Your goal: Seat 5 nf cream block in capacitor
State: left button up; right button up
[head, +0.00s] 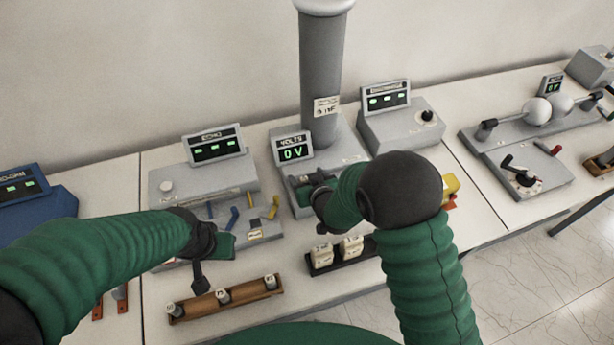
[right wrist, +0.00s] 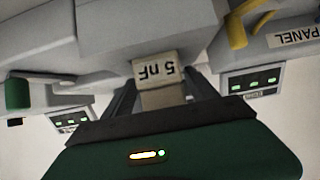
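The cream block (right wrist: 160,72) marked 5 nF sits between the dark fingers of my right gripper (right wrist: 162,92) in the right wrist view, which looks upside down. The fingers appear to press its sides. In the head view my right gripper (head: 314,190) is at the front of the capacitor's grey base (head: 346,158), below the VOLTS display (head: 292,152) reading 0 V. The gripper hides the block there, and I cannot tell whether the block is in a socket. My left gripper (head: 203,262) hangs above the table at left; its finger opening is unclear.
A dark rack (head: 366,256) in front holds two cream blocks (head: 338,250). A wooden rack (head: 240,306) with several small pieces lies nearer. A grey panel (head: 235,222) with blue and yellow levers is left of the capacitor. A tall grey column (head: 322,65) stands behind.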

jog(key=b+v, duration=0.1)
jog(key=v, duration=1.1)
jog(key=shift+a, duration=0.1)
jog(key=shift+s, duration=0.1)
